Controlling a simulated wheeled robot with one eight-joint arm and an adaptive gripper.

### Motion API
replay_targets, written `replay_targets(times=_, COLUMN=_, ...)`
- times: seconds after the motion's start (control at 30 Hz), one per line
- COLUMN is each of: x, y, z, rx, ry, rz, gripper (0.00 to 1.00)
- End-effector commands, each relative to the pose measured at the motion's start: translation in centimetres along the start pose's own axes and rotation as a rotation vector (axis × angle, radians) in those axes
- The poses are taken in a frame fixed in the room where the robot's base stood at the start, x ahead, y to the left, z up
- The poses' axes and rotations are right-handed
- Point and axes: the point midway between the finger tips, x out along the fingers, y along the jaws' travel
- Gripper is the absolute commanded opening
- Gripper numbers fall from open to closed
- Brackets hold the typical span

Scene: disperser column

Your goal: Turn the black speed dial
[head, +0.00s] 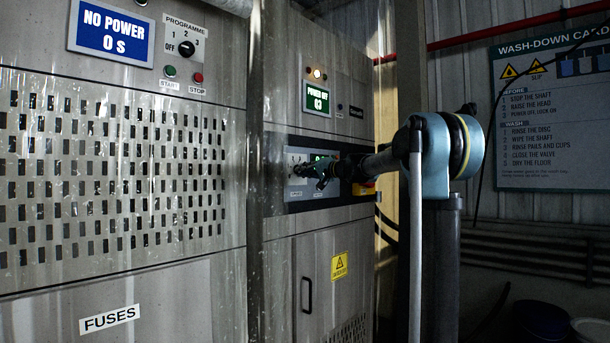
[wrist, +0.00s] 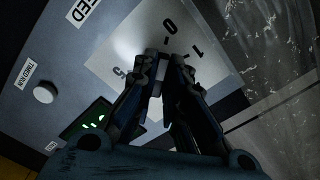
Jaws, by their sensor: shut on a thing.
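The white scale plate of the speed dial (wrist: 120,57) shows in the wrist view, with the marks 0, 1 and 5 readable around my fingertips. My gripper (wrist: 158,62) reaches over this plate, and its two fingers come together at the plate's middle. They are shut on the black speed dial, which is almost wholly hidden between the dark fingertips. In the head view my gripper (head: 303,170) is at the grey-blue control panel (head: 311,205), with my arm coming in from the right. Which mark the dial points to cannot be told.
A green display (wrist: 88,121) and a white button (wrist: 43,94) labelled TIMED RUN sit near the dial. In the head view, a programme knob (head: 187,48) and START and STOP buttons are at upper left. A vertical post (head: 257,170) stands left of the panel.

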Motion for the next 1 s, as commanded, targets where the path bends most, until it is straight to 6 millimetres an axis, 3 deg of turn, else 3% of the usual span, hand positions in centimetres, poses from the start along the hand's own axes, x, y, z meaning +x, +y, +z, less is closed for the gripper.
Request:
replay_targets(times=0.43, x=0.0, y=0.2, z=0.1, rx=-0.012, ry=-0.002, rz=0.002, gripper=0.0)
replay_targets(times=0.47, x=0.0, y=0.2, z=0.1, rx=-0.012, ry=-0.002, rz=0.002, gripper=0.18)
replay_targets(times=0.53, x=0.0, y=0.2, z=0.1, rx=-0.011, ry=-0.002, rz=0.002, gripper=0.32)
replay_targets(times=0.87, x=-0.1, y=0.1, z=0.0, rx=-0.009, ry=0.0, rz=0.001, gripper=0.32)
replay_targets(times=1.0, x=-1.0, y=0.1, z=0.0, rx=-0.008, ry=0.001, rz=0.001, gripper=0.32)
